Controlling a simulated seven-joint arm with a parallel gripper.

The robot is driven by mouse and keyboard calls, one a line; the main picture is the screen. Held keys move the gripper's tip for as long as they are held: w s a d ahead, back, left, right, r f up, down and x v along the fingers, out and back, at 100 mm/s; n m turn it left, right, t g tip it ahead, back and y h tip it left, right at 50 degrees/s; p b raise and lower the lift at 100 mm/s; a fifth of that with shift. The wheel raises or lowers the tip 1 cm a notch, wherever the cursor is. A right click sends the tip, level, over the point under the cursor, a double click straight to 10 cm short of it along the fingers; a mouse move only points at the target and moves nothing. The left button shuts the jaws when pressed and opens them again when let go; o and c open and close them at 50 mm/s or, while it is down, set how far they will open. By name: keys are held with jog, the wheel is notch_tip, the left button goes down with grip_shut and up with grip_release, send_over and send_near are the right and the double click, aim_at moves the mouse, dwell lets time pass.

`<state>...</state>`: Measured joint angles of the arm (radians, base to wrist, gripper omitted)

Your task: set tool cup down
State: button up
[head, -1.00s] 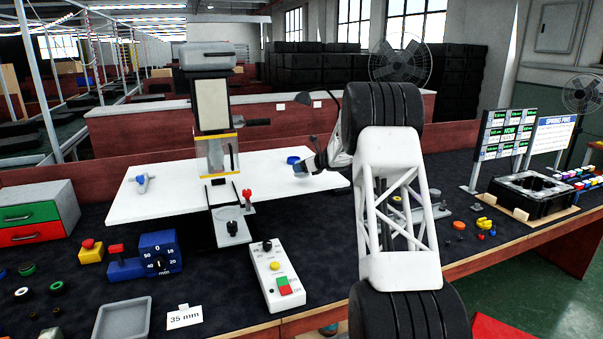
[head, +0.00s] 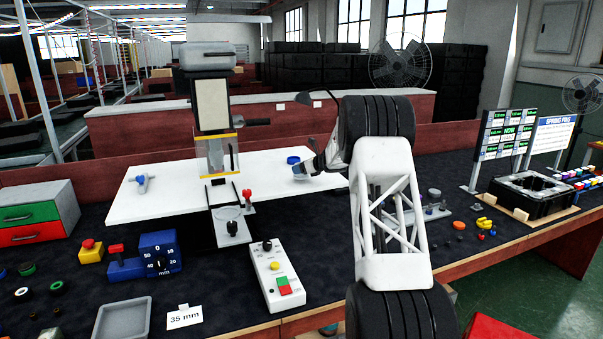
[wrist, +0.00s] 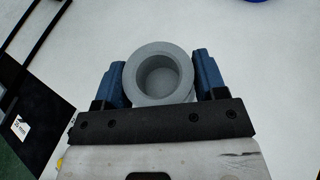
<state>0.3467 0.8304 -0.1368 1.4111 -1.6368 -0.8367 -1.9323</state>
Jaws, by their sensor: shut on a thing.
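The tool cup (wrist: 159,74) is a grey round cup with a hollow centre, seen from above in the wrist view. My gripper (wrist: 159,78) is shut on it, with a blue finger on each side. The cup is over the white board (head: 140,202); I cannot tell whether it touches the board. In the head view my gripper (head: 301,170) is low over the right part of the white board, and the cup there is too small and covered to make out clearly.
A blue ring (head: 293,160) lies on the board beside my gripper. A press (head: 211,110) stands left of it, with a red-knobbed lever (head: 247,195) in front. A blue-handled tool (head: 142,182) lies at the board's left. The board between is mostly clear.

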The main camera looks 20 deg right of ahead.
jog(key=shift+f, duration=0.9)
jog(key=shift+f, duration=0.1)
jog(key=o, duration=1.1)
jog(key=shift+o, duration=0.2)
jog(key=shift+v, duration=1)
jog(key=v, duration=1)
